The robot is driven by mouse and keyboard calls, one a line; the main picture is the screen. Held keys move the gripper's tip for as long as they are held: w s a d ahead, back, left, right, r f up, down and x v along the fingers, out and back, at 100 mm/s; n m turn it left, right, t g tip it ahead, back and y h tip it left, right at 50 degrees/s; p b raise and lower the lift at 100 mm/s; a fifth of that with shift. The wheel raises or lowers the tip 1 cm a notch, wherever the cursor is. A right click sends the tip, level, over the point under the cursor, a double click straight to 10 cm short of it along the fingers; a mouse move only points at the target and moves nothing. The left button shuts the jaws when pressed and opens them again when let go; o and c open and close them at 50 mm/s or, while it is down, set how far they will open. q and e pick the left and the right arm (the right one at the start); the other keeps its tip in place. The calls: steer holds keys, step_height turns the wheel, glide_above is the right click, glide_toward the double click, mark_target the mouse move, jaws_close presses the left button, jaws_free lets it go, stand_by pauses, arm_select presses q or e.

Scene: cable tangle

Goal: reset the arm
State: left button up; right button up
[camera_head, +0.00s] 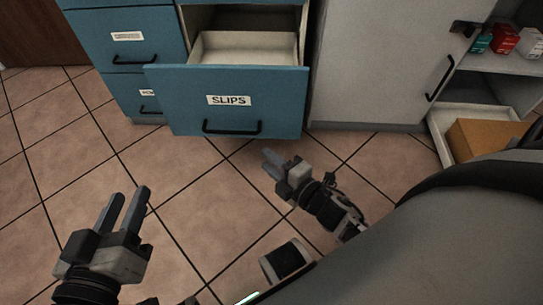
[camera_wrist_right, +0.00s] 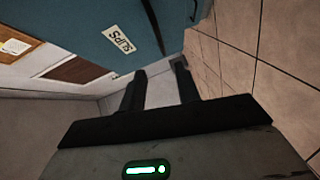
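My left gripper (camera_head: 128,194) is at the lower left of the head view, above the tiled floor. Its two fingers are apart, with nothing between them. My right gripper (camera_head: 268,159) is near the middle of the head view, just below the front of the open drawer in the picture. In the right wrist view its two dark fingers (camera_wrist_right: 159,72) stand apart with an empty gap. I cannot tell whether it touches the drawer; the head view shows a strip of floor between them.
The blue drawer front labelled SLIPS (camera_head: 225,120) is pulled out of the blue cabinet (camera_head: 122,15); its visible inside looks empty. A grey cabinet door (camera_head: 375,60) stands right of it. A cardboard box (camera_head: 485,138) sits in a pale tray (camera_head: 440,140) at the right. The tiled floor (camera_head: 50,150) is clear.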

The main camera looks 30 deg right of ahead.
arm_select(q)
steer(key=shift+f, duration=0.2)
stand_by(0.3)
